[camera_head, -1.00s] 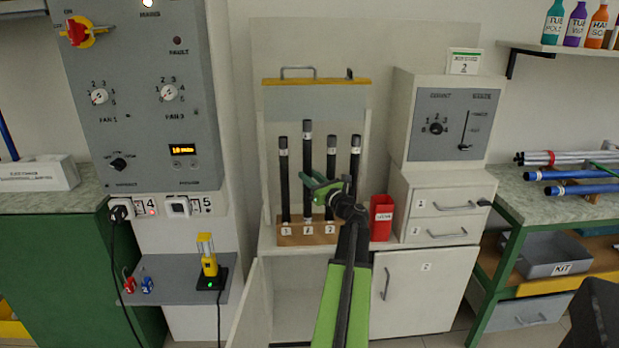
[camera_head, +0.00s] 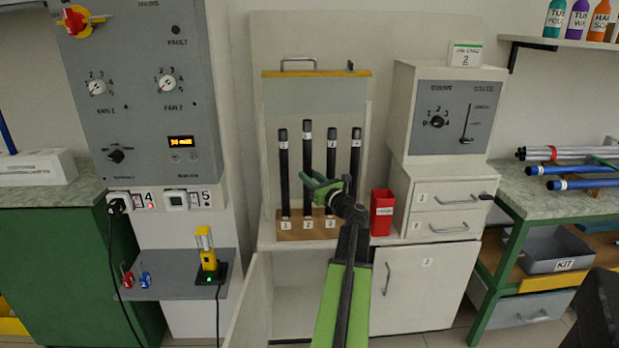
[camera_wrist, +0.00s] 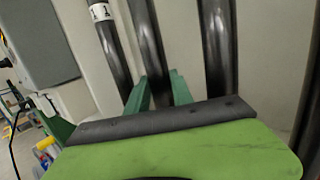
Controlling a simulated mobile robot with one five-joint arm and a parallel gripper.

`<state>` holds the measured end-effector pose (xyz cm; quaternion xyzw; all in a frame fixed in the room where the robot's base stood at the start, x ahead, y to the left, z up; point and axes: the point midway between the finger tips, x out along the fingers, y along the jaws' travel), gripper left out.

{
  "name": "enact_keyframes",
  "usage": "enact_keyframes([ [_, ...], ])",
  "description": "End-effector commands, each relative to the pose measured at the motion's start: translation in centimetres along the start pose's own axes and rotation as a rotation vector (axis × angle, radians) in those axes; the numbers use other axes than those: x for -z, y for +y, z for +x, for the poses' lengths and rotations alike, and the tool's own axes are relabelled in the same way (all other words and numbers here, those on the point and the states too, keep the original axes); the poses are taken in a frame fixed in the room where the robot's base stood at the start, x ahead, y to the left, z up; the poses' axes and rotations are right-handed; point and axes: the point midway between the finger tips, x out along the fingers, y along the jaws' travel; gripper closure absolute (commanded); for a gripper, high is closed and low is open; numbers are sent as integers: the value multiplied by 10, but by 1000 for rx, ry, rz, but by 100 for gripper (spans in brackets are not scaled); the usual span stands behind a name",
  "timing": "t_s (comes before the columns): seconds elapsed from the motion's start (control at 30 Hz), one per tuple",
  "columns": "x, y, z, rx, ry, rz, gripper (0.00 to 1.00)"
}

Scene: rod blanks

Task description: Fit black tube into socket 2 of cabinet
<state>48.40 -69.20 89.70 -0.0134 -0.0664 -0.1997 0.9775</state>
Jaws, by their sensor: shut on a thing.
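The cabinet (camera_head: 255,228) has a wooden block with label plates 1, 2 and 3 and several black tubes standing upright. The black tube (camera_head: 307,150) behind plate 2 stands a little taller than its neighbours. Its lower end meets the block at socket 2 (camera_head: 308,225); I cannot tell how deep it sits. My gripper (camera_head: 316,188) is shut on this tube in its lower half. In the wrist view the tube (camera_wrist: 147,35) stands between the two green fingers (camera_wrist: 158,92), and its lower part is hidden by my gripper.
Neighbouring tubes (camera_head: 284,170) stand close on both sides. A red holder (camera_head: 382,213) is at the right of the block. A lower cabinet door (camera_head: 250,300) stands open below. A control panel (camera_head: 140,110) is at left and a tube bench (camera_head: 540,190) at right.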

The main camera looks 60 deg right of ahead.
Motion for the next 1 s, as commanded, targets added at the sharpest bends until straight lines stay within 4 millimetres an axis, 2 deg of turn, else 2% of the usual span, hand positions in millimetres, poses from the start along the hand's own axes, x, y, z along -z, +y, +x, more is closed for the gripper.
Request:
enact_keyframes([
  [1.0,27,0,-4,0,0,0,100],
])
